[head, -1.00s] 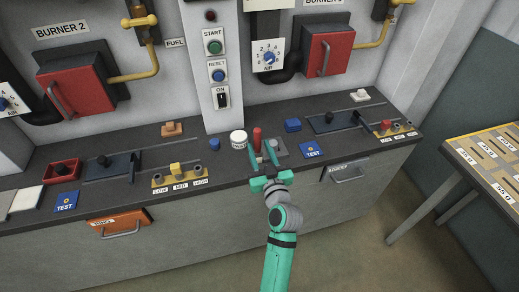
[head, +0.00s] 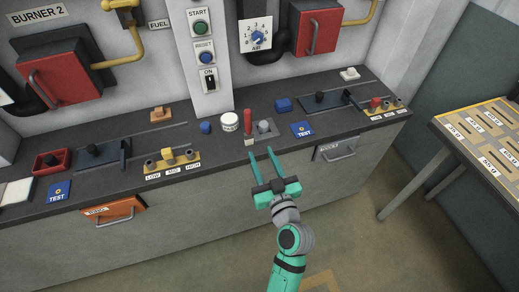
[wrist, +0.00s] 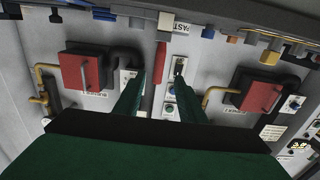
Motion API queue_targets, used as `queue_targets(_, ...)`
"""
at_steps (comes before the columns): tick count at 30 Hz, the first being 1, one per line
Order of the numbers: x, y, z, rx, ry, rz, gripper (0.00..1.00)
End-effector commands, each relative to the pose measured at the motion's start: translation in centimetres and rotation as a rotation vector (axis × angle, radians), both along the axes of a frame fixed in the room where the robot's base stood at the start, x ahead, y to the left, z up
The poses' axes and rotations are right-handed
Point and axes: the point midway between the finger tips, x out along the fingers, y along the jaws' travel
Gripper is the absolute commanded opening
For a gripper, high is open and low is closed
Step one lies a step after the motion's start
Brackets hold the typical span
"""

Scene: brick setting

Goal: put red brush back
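The red brush (head: 248,122) stands upright on the dark counter, red handle up and a pale end at the bottom. It is beside the white paste jar (head: 229,121) and left of a grey plate with a round knob (head: 265,127). I cannot tell whether it sits in a holder. My gripper (head: 261,153) is open and empty, at the counter's front edge and apart from the brush. In the wrist view, which looks upside down, the red brush (wrist: 161,60) shows beyond the gap between the two open fingers.
Blue blocks (head: 283,105) and a blue TEST card (head: 302,129) lie on the counter (head: 220,150). A yellow LOW/MID/HIGH switch strip (head: 172,163) is to the left. An orange drawer (head: 114,210) is below. A slotted table (head: 485,135) stands at right. The floor in front is clear.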

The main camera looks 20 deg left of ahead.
Motion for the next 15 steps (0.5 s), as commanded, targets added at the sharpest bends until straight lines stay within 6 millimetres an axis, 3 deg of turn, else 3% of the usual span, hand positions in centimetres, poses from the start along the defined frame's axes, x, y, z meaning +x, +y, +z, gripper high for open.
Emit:
queue_targets(4, -1.0, -0.7, -1.1, 0.002, 0.021, -0.024, 0.37)
queue_targets(8, -2.9, -2.4, -4.2, 0.01, 0.081, -0.105, 0.37)
queue_targets(15, -9.4, -7.0, -10.4, 0.012, 0.19, -0.314, 0.37)
